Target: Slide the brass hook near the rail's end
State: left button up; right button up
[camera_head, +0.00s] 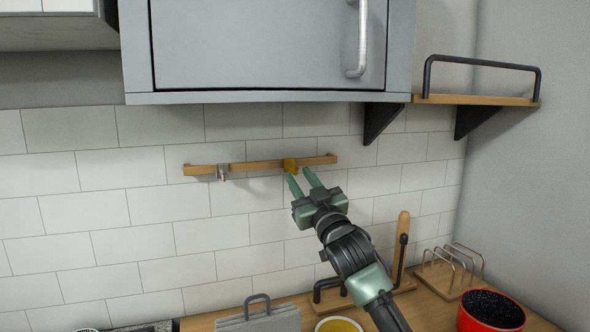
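A wooden rail (262,164) runs level along the white tiled wall. The brass hook (290,164) sits on the rail, right of its middle and short of the right end. A silver-grey hook (222,171) sits on the rail further left. My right gripper (298,172) reaches up from the lower right, with its two green fingers apart and its tips just below the brass hook. The left fingertip overlaps the hook's lower edge in the picture; I cannot tell whether they touch. My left gripper is not in view.
A grey cabinet (265,45) hangs above the rail. A wooden shelf (480,99) with a black bar is at the upper right. On the wooden counter (432,305) stand a red pot (490,312), a wire rack (452,265) and a yellow-filled bowl (339,325).

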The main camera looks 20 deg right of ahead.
aim_at(295, 172)
jog(key=x, duration=0.2)
jog(key=shift+w, duration=0.55)
grip_shut()
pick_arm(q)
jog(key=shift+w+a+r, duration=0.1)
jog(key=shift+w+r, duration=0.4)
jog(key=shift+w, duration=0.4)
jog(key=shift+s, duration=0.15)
